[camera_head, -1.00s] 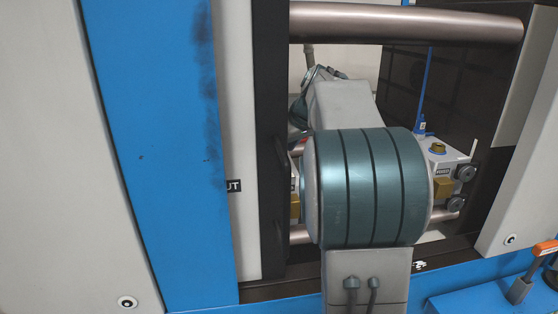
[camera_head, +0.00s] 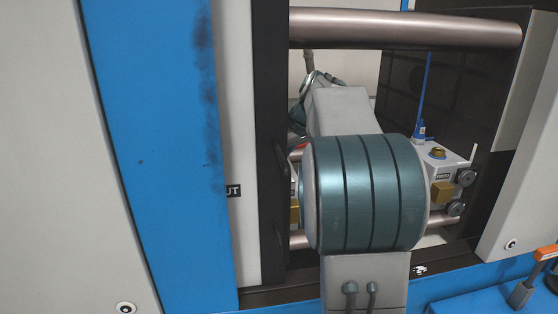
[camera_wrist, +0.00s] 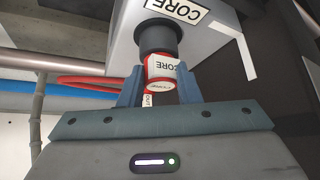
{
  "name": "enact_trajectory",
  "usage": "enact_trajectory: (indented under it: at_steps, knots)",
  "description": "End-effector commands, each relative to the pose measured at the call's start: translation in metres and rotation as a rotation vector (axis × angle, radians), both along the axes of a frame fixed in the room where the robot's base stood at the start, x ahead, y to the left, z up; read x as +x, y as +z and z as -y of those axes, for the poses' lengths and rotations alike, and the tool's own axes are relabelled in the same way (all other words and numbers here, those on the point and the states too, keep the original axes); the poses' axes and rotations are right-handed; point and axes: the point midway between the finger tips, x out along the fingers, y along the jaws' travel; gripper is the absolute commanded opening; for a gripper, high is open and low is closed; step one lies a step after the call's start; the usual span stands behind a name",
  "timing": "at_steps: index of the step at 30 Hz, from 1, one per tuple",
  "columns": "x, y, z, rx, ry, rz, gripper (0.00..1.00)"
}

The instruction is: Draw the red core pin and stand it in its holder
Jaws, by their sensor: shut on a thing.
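The red core pin (camera_wrist: 158,67) shows in the wrist view with a white label reading CORE. Its far end meets a dark round collar (camera_wrist: 158,38) on a light grey block (camera_wrist: 200,48) labelled CORE. My gripper (camera_wrist: 160,88) is shut on the pin, with one blue-grey finger on each side of it. I cannot tell how deep the pin sits in the collar. In the head view my own arm hides the gripper and most of the pin. I cannot make out the holder in either view.
A thick tie bar (camera_head: 405,25) crosses above my arm, with a thinner bar (camera_head: 440,222) below. A grey block with brass fittings (camera_head: 441,160) stands to the right. A dark door edge (camera_head: 270,140) is close on the left. A red cable (camera_wrist: 95,82) loops beside the pin.

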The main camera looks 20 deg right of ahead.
Motion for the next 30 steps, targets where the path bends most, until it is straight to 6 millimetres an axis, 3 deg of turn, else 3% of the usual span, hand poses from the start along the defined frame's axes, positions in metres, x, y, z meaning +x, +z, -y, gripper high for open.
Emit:
enact_trajectory:
  at_steps: [30]
  knots:
    - [0.0, 0.024, 0.001, 0.0, -0.002, 0.003, 0.03]
